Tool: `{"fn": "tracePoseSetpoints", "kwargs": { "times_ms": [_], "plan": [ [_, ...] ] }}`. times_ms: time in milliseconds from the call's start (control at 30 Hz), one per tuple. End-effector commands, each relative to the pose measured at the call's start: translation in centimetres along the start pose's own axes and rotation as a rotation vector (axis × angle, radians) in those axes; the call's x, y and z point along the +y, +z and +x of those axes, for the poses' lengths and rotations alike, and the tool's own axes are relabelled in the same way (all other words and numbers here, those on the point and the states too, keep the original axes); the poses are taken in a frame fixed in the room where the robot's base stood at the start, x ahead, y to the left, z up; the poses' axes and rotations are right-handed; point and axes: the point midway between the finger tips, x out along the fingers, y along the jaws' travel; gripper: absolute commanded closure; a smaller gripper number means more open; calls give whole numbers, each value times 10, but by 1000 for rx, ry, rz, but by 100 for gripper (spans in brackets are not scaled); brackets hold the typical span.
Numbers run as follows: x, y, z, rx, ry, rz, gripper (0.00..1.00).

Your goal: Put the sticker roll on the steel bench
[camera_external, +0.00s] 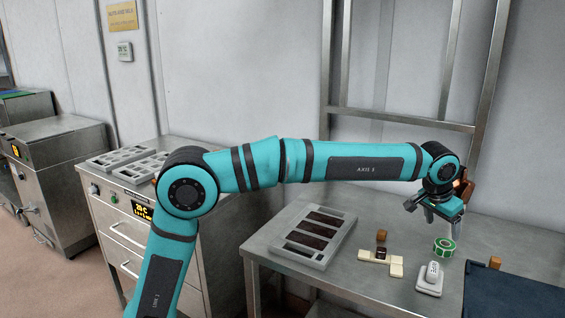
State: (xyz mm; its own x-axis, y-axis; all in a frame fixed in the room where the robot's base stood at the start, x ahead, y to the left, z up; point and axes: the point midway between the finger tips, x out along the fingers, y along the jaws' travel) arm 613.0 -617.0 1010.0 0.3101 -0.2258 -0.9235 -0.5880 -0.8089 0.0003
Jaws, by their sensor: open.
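The sticker roll (444,247) is a small green ring with white marks. It appears to rest on the steel bench (350,285), towards the right side of the top. My gripper (440,223) is open and points down just above the roll, with nothing seen between its fingers. A small gap seems to lie between the fingertips and the roll, but the exact distance is hard to tell from this view.
In front is a small white device (429,287). A grey mould tray (316,258) sits left; the front middle is clear.

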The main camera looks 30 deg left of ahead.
Motion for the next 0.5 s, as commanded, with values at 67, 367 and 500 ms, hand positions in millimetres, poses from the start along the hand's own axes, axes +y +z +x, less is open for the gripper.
{"fn": "tracePoseSetpoints", "kwargs": {
  "times_ms": [67,367,500],
  "plan": [
    [0,0,-15,2,1,0,27],
    [0,0,-42,0,0,0,27],
    [0,0,-44,-1,0,0,27]
  ]
}}
